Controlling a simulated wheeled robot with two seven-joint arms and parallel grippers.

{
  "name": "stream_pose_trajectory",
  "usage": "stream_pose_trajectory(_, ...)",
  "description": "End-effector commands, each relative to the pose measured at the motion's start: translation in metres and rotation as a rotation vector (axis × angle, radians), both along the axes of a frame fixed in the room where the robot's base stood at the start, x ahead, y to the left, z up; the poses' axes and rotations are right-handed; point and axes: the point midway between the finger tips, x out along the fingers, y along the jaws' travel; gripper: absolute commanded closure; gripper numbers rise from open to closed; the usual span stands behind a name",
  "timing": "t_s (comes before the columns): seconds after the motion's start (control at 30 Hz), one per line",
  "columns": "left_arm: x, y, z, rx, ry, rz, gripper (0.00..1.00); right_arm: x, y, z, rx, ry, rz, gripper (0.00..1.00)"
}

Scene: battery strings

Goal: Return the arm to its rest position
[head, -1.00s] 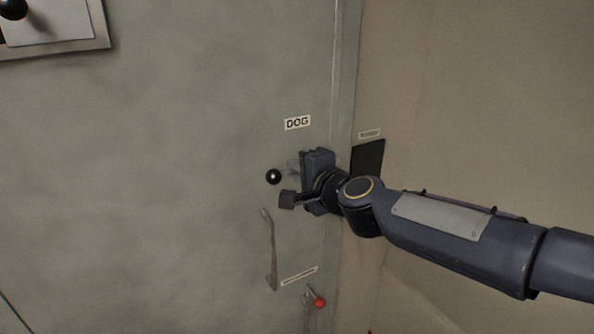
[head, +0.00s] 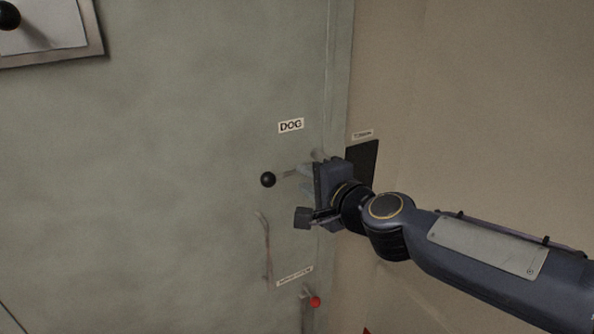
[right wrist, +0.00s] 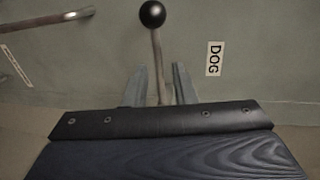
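My right gripper (head: 305,181) is by the grey door, next to the dog lever (head: 268,180). The lever has a black ball knob and lies almost level, pointing left, below the "DOG" label (head: 291,126). In the right wrist view the two fingers (right wrist: 160,75) stand apart. The lever's rod (right wrist: 156,55) shows between them, with a gap on each side, and its knob is beyond the tips. My right arm comes in from the lower right. My left gripper is not in view.
Below are a curved door handle (head: 266,245) and a small lever with a red knob (head: 315,301). A dark panel (head: 362,162) is on the beige wall behind the gripper. A framed plate (head: 48,30) with a black knob is at upper left.

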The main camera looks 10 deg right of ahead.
Motion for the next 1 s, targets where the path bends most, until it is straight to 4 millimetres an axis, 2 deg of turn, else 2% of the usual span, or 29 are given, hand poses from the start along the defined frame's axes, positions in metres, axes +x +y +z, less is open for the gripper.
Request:
stream_pose_trajectory(0.1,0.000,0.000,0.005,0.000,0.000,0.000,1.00,-0.011,-0.004,0.004,0.001,-0.001,-0.001,0.76)
stream_pose_trajectory(0.47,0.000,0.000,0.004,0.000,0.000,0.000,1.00,-0.015,-0.005,0.003,0.000,0.000,0.000,0.76)
stream_pose_trajectory(0.57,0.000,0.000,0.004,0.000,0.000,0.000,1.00,-0.025,-0.009,0.000,-0.046,-0.007,0.031,0.76)
stream_pose_trajectory(0.67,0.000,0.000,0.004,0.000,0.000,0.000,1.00,-0.057,-0.020,-0.016,-0.202,-0.013,0.131,0.76)
stream_pose_trajectory(0.77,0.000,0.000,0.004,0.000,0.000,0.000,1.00,-0.109,-0.034,-0.053,-0.432,0.017,0.279,0.76)
stream_pose_trajectory(0.9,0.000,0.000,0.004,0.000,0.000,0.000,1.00,-0.179,-0.056,-0.113,-0.713,0.118,0.466,0.76)
stream_pose_trajectory(1.0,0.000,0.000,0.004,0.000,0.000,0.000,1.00,-0.220,-0.071,-0.149,-0.851,0.204,0.570,0.76)
